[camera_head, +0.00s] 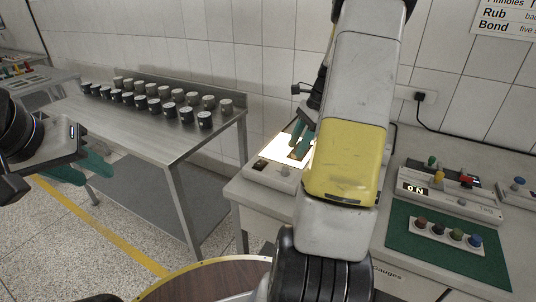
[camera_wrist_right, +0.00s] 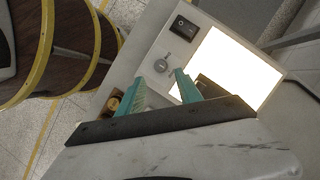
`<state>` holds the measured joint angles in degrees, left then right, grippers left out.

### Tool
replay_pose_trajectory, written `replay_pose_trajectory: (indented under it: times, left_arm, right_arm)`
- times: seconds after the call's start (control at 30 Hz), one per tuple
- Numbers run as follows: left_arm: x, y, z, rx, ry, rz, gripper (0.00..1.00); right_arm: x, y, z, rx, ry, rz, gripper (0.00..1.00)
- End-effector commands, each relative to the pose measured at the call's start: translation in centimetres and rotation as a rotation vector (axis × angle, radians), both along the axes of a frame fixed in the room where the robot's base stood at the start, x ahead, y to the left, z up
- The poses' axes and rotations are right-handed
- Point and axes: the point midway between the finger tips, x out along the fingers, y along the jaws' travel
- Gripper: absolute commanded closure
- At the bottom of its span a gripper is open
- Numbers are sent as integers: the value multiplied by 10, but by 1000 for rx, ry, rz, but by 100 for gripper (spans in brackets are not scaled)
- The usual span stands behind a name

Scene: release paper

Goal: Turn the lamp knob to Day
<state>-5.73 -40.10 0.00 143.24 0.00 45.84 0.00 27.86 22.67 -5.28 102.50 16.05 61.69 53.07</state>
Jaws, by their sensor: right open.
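The light box (camera_wrist_right: 138,80) has a brightly lit white panel (camera_wrist_right: 228,62), a black rocker switch (camera_wrist_right: 183,27) and a small round grey knob (camera_wrist_right: 161,64). A brass-coloured round part (camera_wrist_right: 116,103) sits near its lower corner, partly hidden by a finger. I cannot read any Day label. In the head view, the lit panel (camera_head: 285,146) shows left of my right arm. My right gripper (camera_wrist_right: 158,90) is open and empty above the box, its green fingertips close to the grey knob but not seen gripping it. My left gripper (camera_head: 83,166) is open and empty, far left.
A steel table (camera_head: 150,120) with several dark-capped jars stands at left. Right of my right arm, a green mat (camera_head: 450,250) holds a strip of coloured knobs, with an "ON" device (camera_head: 425,188) behind. A round brown wooden top (camera_head: 205,285) is in front.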

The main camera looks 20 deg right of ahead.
Motion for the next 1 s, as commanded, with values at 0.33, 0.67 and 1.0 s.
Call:
replay_pose_trajectory:
  times: [0.33,0.67,1.0]
  left_arm:
    - [0,0,0,0,0,0,64]
    - [0,0,0,0,0,0,64]
    - [0,0,0,0,0,0,64]
  right_arm:
    - [1,20,-47,3,5,-1,58]
    - [3,29,-71,1,0,0,58]
    - [2,29,-71,0,0,0,83]
